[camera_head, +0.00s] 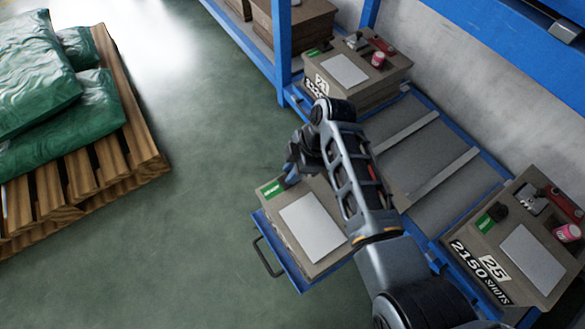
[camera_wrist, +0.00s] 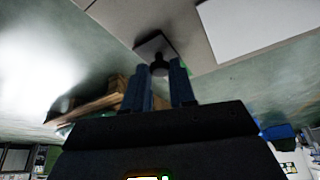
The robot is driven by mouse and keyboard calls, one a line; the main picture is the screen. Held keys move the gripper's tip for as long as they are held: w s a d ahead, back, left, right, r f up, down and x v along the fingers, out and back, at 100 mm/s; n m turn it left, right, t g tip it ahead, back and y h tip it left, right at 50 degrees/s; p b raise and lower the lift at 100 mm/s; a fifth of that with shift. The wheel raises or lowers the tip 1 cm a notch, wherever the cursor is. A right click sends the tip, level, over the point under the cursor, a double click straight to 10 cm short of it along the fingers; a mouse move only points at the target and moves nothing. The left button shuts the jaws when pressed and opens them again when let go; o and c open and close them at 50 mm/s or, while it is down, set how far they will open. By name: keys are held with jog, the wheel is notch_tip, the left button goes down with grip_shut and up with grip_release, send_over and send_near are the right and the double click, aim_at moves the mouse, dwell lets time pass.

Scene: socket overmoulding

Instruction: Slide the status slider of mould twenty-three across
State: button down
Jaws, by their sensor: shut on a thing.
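A beige mould (camera_head: 270,215) with a white sheet on top stands on a blue pulled-out tray (camera_head: 285,265). Its number is not visible to me, so I cannot confirm it is twenty-three. A green status label (camera_head: 272,190) shows at its far left corner. My gripper (camera_head: 289,182) is over that corner, just right of the green. In the wrist view my gripper (camera_wrist: 164,76) has its two fingers on either side of a black slider knob (camera_wrist: 159,69) on a dark square plate (camera_wrist: 152,45). It is shut on the knob. The gripper hides the slider in the head view.
A mould marked 25 (camera_head: 492,267), 2150 shots, stands at the right with its own green label and black knob. Another mould (camera_head: 340,72) stands behind on the blue rack. A pallet (camera_head: 125,120) with green sacks is at the left. Floor between is clear.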

jog(key=p, duration=0.2)
send_over(266, 192)
jog(key=d, duration=0.2)
jog(key=shift+w, duration=0.2)
jog(key=c, duration=0.9)
grip_release()
jog(key=shift+c, duration=0.2)
jog(key=shift+d, duration=0.1)
jog(key=p+v, duration=0.3)
jog(key=v, duration=0.4)
jog(key=shift+r, duration=0.4)
jog(key=shift+d+f, duration=0.1)
